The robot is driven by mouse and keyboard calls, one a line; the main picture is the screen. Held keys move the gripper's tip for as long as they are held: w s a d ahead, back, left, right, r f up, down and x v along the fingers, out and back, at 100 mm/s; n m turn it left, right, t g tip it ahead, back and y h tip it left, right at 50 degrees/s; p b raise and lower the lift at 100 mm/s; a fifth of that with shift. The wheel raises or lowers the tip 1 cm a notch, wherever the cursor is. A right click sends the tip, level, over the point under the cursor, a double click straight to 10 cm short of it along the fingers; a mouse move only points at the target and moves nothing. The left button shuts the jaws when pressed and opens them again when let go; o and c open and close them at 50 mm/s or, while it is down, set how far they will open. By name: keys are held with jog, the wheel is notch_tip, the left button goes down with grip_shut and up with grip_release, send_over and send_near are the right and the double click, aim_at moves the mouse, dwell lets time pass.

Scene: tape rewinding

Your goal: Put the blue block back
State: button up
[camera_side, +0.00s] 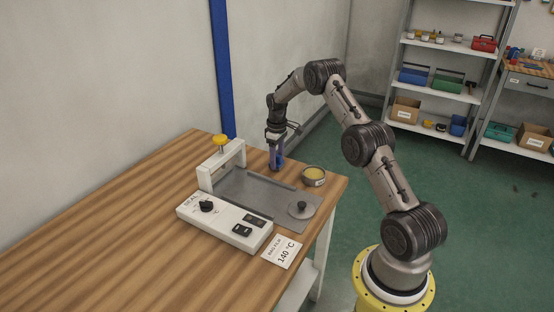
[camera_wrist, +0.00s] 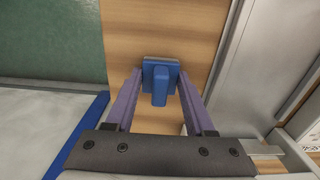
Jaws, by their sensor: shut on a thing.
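My gripper (camera_side: 276,160) points down over the far right part of the wooden table, behind the sealing machine's grey plate. Its two purple fingers are shut on the blue block (camera_wrist: 160,83), which sits between the fingertips in the wrist view. The block has a wider blue piece with a narrower upright part on it, and a greyish edge at its far side. In the side view the blue block (camera_side: 281,161) is small and partly hidden by the fingers. I cannot tell whether it touches the table.
The white sealing machine (camera_side: 222,222) has a yellow knob (camera_side: 220,140) on its arch and a grey plate (camera_side: 252,188). A round metal piece (camera_side: 301,210) lies on the plate. A round tin (camera_side: 314,176) stands right of my gripper.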

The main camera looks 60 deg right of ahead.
jog(key=shift+f, duration=0.15)
jog(key=o, duration=1.3)
notch_tip(320, 180, up, 12)
jog(key=s+a+r+t, duration=0.1)
jog(key=s+a+r, duration=0.4)
jog(key=a+r, duration=0.45)
jog(key=s+a+r+t, duration=0.2)
jog(key=s+a+r, duration=0.3)
jog(key=a+r, duration=0.45)
jog(key=s+a+f+t, duration=0.1)
jog(key=s+a, duration=0.5)
jog(key=s, duration=0.4)
jog(key=s+a+f+t, duration=0.1)
jog(key=s+a+f, duration=0.1)
jog(key=s+a, duration=0.5)
jog(key=s, duration=0.3)
jog(key=shift+s+a+f+t, duration=0.2)
jog(key=shift+a+f+t, duration=0.05)
jog(key=shift+f+t, duration=0.05)
